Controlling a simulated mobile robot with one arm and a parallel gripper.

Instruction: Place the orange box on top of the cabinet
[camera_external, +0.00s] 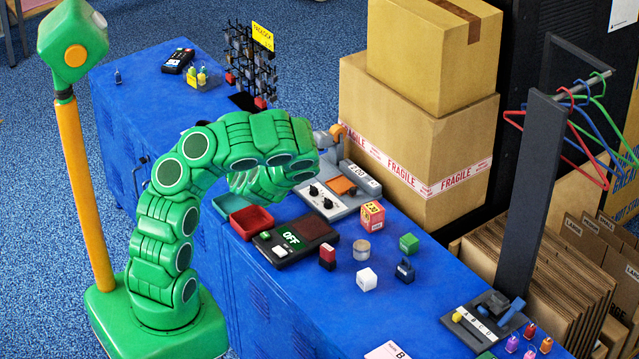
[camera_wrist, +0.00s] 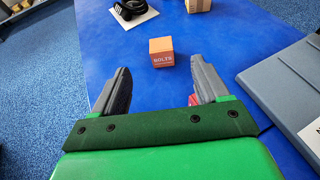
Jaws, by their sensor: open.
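An orange box (camera_wrist: 161,52) marked "BOLTS" sits upright on the blue surface in the wrist view. The blue cabinet top (camera_external: 325,290) runs diagonally through the external view, and blue surface (camera_wrist: 235,50) also fills the middle of the wrist view. My gripper (camera_wrist: 158,87) is open and empty. Its two dark fingers are spread wide, and the orange box lies beyond the tips, roughly in line with the gap between them. In the external view my green arm bends over the cabinet; the fingers and the orange box cannot be made out there.
A grey device (camera_wrist: 290,85) stands close right of my gripper. Large cartons (camera_external: 415,130) stand behind.

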